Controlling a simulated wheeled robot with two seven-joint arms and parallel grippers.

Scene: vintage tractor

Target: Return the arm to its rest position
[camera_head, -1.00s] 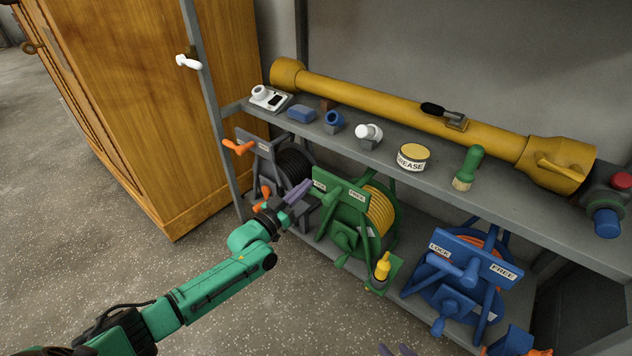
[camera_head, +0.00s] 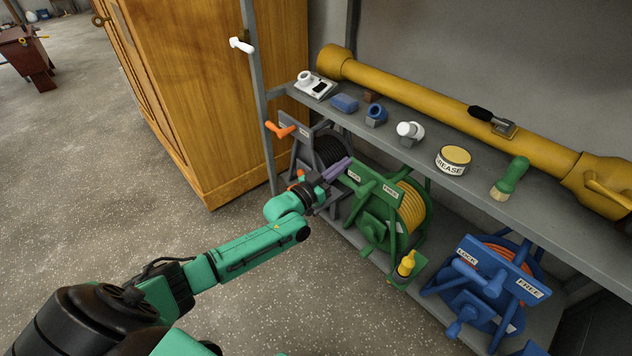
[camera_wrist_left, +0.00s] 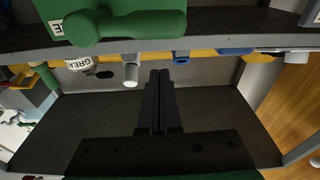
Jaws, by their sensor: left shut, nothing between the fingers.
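In the left wrist view the fingers (camera_wrist_left: 160,98) also lie side by side, closed and empty. Whether they touch a reel cannot be told. My right gripper is not in view.
The grey shelf (camera_head: 395,155) holds a yellow shaft (camera_head: 440,103), a grease tin (camera_head: 452,160) and a green brush (camera_head: 510,178). A blue reel (camera_head: 485,290) stands low at right. A wooden cabinet (camera_head: 205,100) is at left. The floor (camera_head: 90,190) is open.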

